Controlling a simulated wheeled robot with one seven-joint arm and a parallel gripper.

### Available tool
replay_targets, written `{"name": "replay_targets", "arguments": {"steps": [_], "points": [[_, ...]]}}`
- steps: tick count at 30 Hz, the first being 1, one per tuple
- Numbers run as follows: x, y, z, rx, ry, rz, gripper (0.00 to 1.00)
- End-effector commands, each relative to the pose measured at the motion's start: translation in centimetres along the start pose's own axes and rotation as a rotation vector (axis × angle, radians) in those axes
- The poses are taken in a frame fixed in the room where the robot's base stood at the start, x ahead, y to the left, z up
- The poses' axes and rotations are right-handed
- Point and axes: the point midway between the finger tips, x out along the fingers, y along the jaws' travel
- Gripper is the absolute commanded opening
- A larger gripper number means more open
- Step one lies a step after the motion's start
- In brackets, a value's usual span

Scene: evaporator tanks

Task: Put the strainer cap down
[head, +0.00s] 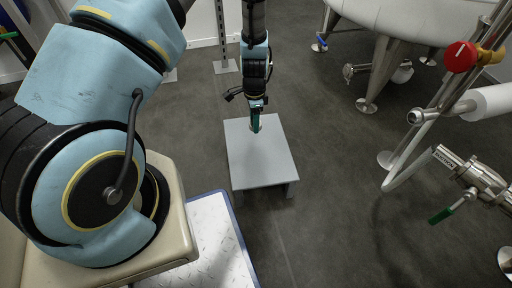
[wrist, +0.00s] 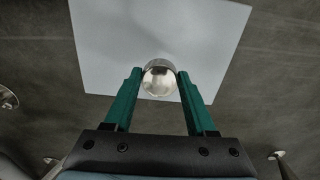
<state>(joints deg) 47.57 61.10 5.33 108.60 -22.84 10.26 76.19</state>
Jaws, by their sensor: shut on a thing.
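The strainer cap (wrist: 159,78) is a round, shiny metal piece. In the wrist view it sits between the tips of my green-fingered gripper (wrist: 157,84), which is shut on it. In the head view my gripper (head: 256,118) points down over the small grey table (head: 262,165), near its far edge. The tabletop also shows behind the cap in the wrist view (wrist: 110,40). The cap is mostly hidden by the fingers in the head view. I cannot tell whether it touches the tabletop.
Most of the tabletop is clear. A metal pipe with a green-handled valve (head: 448,208) and a red knob (head: 461,57) stand at the right. A tank (head: 400,20) on legs is at the back right. A tread-plate platform (head: 205,245) lies in front of the table.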

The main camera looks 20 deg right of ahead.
Motion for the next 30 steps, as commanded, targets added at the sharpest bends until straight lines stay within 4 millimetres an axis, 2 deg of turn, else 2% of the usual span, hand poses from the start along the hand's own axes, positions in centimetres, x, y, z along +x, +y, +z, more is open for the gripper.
{"name": "replay_targets", "arguments": {"steps": [4, 12, 18, 24, 30], "points": [[1.6, 1.0, -0.7, 0.009, -0.001, 0.021, 0.0], [6.2, 1.2, -0.7, 0.009, -0.001, 0.023, 0.0], [7.6, 1.1, -0.8, 0.009, 0.0, 0.021, 0.0], [10.4, 1.2, -0.7, 0.009, -0.001, 0.022, 0.0], [10.6, 1.2, -0.8, 0.009, 0.0, 0.02, 0.0]]}}
